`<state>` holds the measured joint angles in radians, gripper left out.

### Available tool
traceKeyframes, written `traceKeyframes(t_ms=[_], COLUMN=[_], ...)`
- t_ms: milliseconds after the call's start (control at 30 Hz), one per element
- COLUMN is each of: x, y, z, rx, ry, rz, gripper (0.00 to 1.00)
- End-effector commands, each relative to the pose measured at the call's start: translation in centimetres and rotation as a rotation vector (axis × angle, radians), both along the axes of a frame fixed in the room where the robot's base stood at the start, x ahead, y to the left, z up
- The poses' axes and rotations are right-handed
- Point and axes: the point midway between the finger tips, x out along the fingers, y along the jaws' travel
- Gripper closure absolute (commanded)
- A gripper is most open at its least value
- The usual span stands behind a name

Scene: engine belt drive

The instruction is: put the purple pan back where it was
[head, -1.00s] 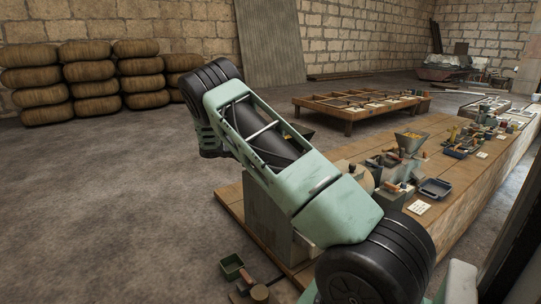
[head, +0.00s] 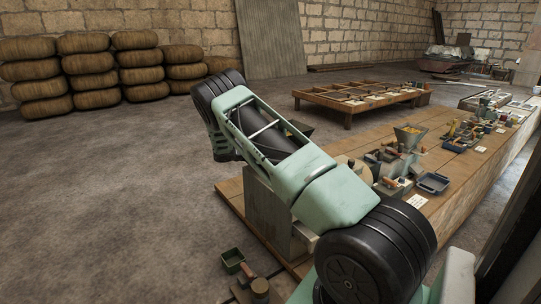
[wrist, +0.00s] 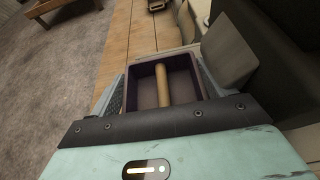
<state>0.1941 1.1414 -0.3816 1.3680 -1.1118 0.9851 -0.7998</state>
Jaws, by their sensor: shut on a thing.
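The purple pan (wrist: 183,84) shows in the wrist view, a dark rectangular pan with a round wooden bar (wrist: 162,84) over its middle. My gripper (wrist: 162,92) is shut on the pan, with one finger on each side of it. The pan is above or close to the wooden bench; I cannot tell how high. In the head view my arm hides the gripper and the pan.
The long wooden bench (head: 350,142) runs to the back right. It bears a hopper (head: 409,137), a blue-grey tray (head: 433,183) and several small tools. A grey metal block (head: 265,210) stands below my arm. A green box (head: 232,260) sits in front. A low wooden frame table (head: 345,108) stands behind.

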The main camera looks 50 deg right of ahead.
Motion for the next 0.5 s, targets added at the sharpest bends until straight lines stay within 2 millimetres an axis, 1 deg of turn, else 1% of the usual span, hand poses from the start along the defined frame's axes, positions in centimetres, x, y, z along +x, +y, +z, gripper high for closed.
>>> traceKeyframes(t_ms=[300,400,500], x=[0.0,0.0,0.5], y=[0.0,0.0,1.1], z=[0.0,0.5,0.5], rx=[0.000,0.000,0.000], ry=[0.000,0.000,-0.001], rz=[0.000,0.000,0.004], gripper=[0.09,0.09,0.09])
